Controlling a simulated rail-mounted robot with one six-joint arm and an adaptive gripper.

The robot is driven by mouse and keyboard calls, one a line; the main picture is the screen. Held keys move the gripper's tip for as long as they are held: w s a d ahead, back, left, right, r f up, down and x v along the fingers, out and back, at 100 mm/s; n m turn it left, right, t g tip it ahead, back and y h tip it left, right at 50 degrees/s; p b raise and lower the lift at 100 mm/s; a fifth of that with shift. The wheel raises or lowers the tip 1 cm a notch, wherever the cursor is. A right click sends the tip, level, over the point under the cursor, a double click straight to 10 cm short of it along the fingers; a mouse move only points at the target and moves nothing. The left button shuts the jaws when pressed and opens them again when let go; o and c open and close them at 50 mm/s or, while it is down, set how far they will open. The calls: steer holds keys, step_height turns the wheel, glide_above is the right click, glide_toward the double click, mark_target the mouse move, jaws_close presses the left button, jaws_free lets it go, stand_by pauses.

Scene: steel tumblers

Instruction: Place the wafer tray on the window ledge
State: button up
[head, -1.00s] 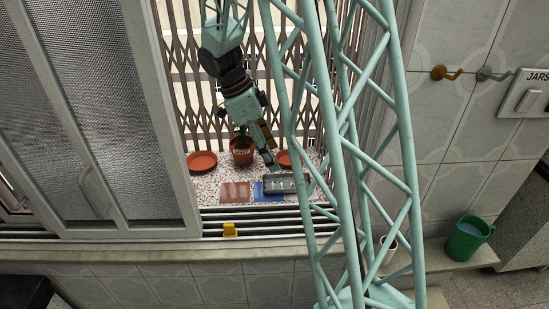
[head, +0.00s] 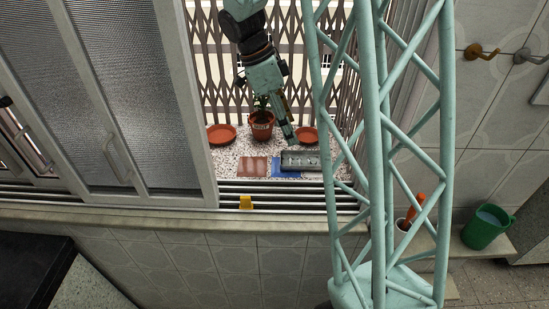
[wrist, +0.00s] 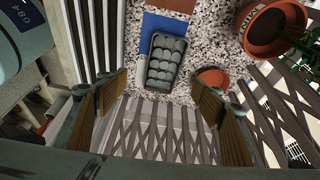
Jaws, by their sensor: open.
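The wafer tray (head: 314,161) is a dark grey tray with rounded compartments. It rests on the speckled window ledge (head: 226,162), partly over the edge of a blue mat (head: 286,174). In the wrist view the tray (wrist: 165,62) lies ahead, between the fingers in the picture. My gripper (head: 291,141) is just behind the tray in the head view, pointing down. In the wrist view its fingers (wrist: 160,80) are spread wide with nothing between them. I cannot tell the exact gap to the tray.
A potted plant (head: 261,126) and terracotta saucers (head: 221,134) (head: 307,135) stand close behind the tray. A brown mat (head: 253,167) lies left of the blue one. A folding grille closes the back.

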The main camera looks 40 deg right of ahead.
steer(key=s+a+r+n+t+y, duration=0.1)
steer(key=s+a+r+n+t, duration=0.2)
steer(key=s+a+r+n, duration=1)
steer(key=s+a+r+n+t+y, duration=0.1)
steer(key=s+a+r+n, duration=0.2)
steer(key=s+a+n, duration=0.2)
steer(key=s+a+r+n+t+y, duration=0.1)
steer(key=s+a+r+n+t, duration=0.1)
steer(key=s+a+n, duration=0.4)
steer(key=shift+s+a+r+n+t+y, duration=0.3)
steer(key=shift+s+a+r, duration=0.35)
steer(key=shift+s+a, duration=1.05)
